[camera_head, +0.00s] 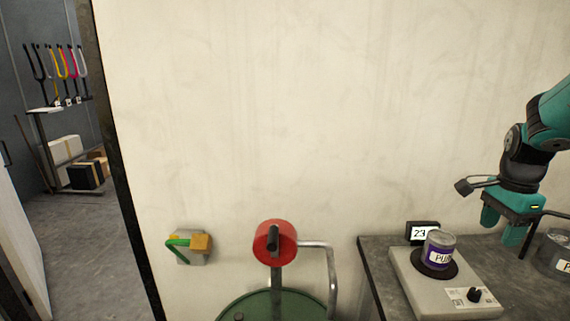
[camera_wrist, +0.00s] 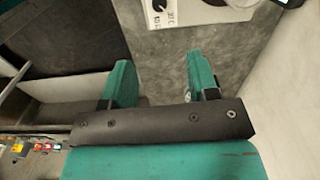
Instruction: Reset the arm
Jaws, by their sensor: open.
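My gripper (camera_head: 506,230) is at the right of the head view, with teal fingers pointing down over the grey bench (camera_head: 376,270). It is open, with nothing between the fingers. It is to the right of a jar with a purple label (camera_head: 439,250), which stands on a white hotplate-like device (camera_head: 418,292), and it is apart from both. In the wrist view the two teal fingers (camera_wrist: 160,85) are spread, with bare grey surface between them. Part of the device (camera_wrist: 210,8) shows at the top of that view.
A small display reading 23 (camera_head: 422,232) stands behind the device. A doorway is at far left.

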